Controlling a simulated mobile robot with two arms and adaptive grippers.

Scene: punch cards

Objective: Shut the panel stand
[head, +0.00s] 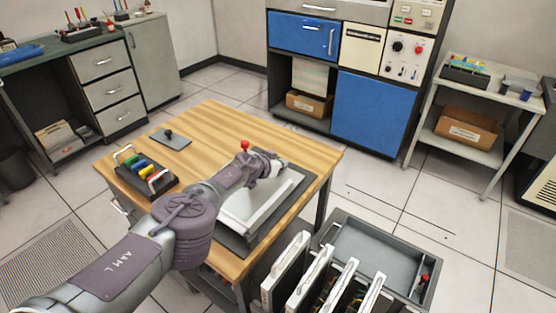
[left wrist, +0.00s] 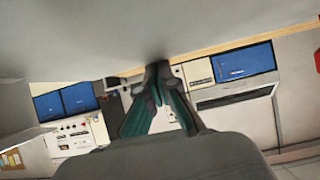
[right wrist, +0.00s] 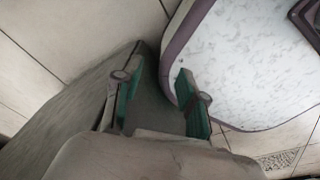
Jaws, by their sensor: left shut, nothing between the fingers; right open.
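The panel stand (head: 232,243) is on the wooden table, with a dark grey base and a pale panel (head: 245,207) over it. My left arm covers part of it, so how far the panel is tilted is hard to tell. My left gripper (head: 272,163) is at the panel's far end; contact is not clear. In the left wrist view its fingers (left wrist: 158,72) are together and empty, below a broad pale grey surface. My right gripper (right wrist: 154,76) shows only in the right wrist view, open and empty, away from the stand.
A red knob (head: 245,146) stands just behind my left gripper. A rack of coloured pieces (head: 148,171) and a dark plate with a black knob (head: 170,138) are on the table's left. A grey bin (head: 385,258) and several upright white-edged modules (head: 310,280) stand at front right.

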